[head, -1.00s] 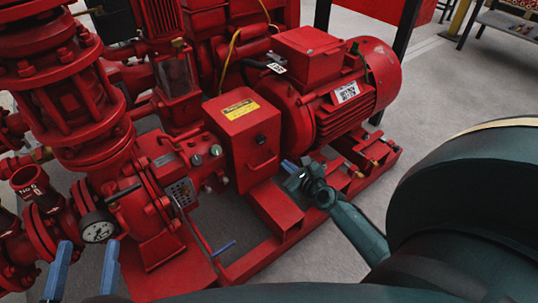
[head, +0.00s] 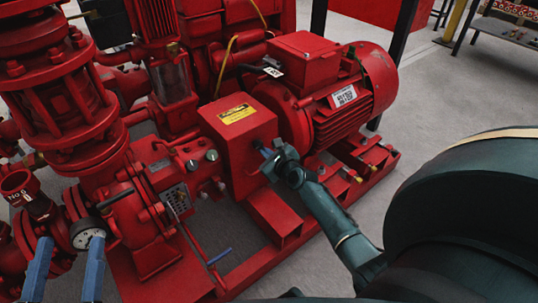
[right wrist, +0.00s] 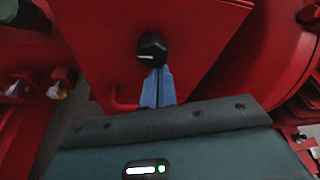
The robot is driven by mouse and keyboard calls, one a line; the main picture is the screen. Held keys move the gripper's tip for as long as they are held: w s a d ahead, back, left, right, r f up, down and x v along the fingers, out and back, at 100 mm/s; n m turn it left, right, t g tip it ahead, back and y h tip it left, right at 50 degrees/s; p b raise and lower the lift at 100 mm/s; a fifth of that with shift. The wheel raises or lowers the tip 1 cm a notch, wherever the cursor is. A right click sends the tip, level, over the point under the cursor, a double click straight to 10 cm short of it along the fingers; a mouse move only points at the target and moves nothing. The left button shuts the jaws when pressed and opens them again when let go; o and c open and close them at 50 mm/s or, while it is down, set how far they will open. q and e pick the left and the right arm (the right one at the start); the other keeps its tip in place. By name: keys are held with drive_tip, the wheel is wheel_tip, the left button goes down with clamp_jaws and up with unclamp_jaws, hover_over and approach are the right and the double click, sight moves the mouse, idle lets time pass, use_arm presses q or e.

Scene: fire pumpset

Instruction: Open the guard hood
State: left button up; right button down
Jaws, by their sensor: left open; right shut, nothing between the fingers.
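The guard hood (head: 236,142) is a red box with a yellow warning label, between the pump and the motor. It looks closed. In the right wrist view, its front face (right wrist: 205,45) carries a black knob (right wrist: 152,50) with a white mark. My right gripper (head: 265,152) is in front of this face and hides the knob in the head view. In the right wrist view its blue fingers (right wrist: 157,85) are shut together, tips right at the knob's lower edge; I cannot tell whether they touch. My left gripper (head: 66,268) is open and empty at lower left.
The red motor (head: 345,90) stands right of the hood on a red base frame (head: 285,225). A pressure gauge (head: 88,234) and red piping are close to my left gripper.

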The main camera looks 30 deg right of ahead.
use_arm(q)
drive_tip(key=shift+f, duration=0.1)
use_arm(e)
drive_tip(key=shift+r, duration=0.1)
use_arm(q)
drive_tip(key=p, duration=0.1)
drive_tip(key=y+p, duration=0.1)
drive_tip(key=p, duration=0.1)
drive_tip(key=shift+s+a+f+g, duration=0.1)
drive_tip(key=shift+s+f+g, duration=0.05)
drive_tip(key=shift+f+g, duration=0.25)
use_arm(e)
drive_tip(key=shift+s+r+g, duration=0.15)
drive_tip(key=shift+r+g, duration=0.15)
drive_tip(key=shift+r, duration=0.45)
use_arm(q)
drive_tip(key=shift+r+p, duration=0.2)
drive_tip(key=shift+p, duration=0.55)
use_arm(e)
drive_tip(key=shift+r, duration=0.25)
